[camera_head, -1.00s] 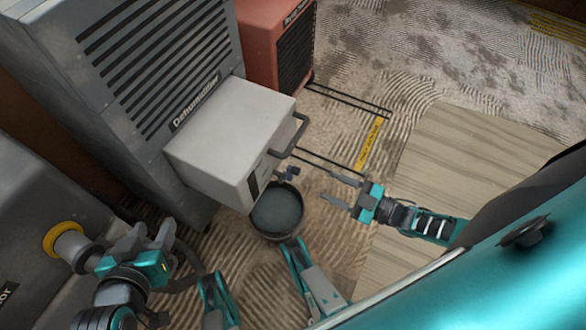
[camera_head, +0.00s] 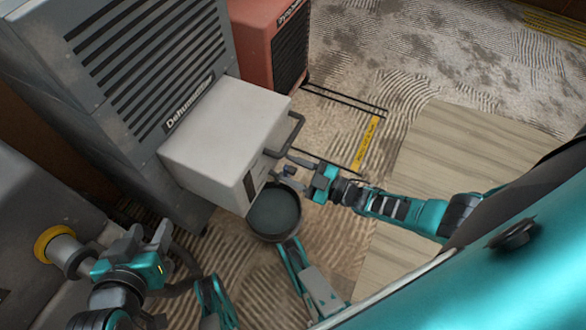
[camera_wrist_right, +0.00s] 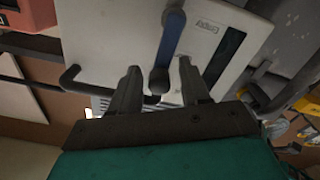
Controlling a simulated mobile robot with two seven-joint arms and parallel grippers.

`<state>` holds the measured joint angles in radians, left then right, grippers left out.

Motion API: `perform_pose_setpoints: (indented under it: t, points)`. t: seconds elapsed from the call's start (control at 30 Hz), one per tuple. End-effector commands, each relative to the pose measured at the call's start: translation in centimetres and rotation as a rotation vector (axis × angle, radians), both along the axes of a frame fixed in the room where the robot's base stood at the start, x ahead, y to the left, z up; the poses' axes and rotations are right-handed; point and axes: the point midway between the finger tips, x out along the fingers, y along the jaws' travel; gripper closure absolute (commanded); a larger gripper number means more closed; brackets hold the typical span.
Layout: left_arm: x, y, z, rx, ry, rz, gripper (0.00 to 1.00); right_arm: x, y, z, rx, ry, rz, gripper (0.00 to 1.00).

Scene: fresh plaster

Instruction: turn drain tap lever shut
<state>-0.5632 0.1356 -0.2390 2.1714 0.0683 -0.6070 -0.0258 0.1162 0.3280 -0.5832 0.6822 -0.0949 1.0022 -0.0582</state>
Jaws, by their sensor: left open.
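The drain tap lever shows in the right wrist view as a blue bar (camera_wrist_right: 170,38) with a dark rounded lower end, against the white tank box (camera_wrist_right: 95,45). In the head view the tap is small and partly hidden by my right gripper (camera_head: 287,174), at the near side of the white tank box (camera_head: 225,135). In the right wrist view my right gripper (camera_wrist_right: 160,85) is open, with one finger on each side of the lever's dark end and visible gaps. My left gripper (camera_head: 148,236) is open and empty at the lower left.
A round dark bucket (camera_head: 274,213) stands on the floor just below the tap. A dark bar handle (camera_head: 293,135) sticks out from the tank box. The grey dehumidifier (camera_head: 150,70) and a red machine (camera_head: 268,42) stand behind. A yellow hose fitting (camera_head: 55,243) is near my left gripper.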

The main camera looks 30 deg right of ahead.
Motion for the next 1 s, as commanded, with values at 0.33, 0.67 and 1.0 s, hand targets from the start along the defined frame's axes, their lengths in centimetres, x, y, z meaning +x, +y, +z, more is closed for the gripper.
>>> perform_pose_setpoints:
  t: [0.33, 0.67, 1.0]
  points:
    - [0.03, -0.02, 0.05, 0.0, -0.001, 0.0, 0.52, -0.01, -0.05, 0.0, 0.0, 0.0, -0.001, 0.88]
    - [-0.03, 0.0, -0.01, -0.001, 0.0, 0.001, 0.52, 0.06, -0.18, 0.0, 0.005, 0.004, -0.002, 1.0]
    - [-0.39, 0.03, -0.3, -0.001, 0.01, 0.002, 0.52, 0.66, -0.95, -0.07, 0.123, 0.098, -0.005, 1.0]
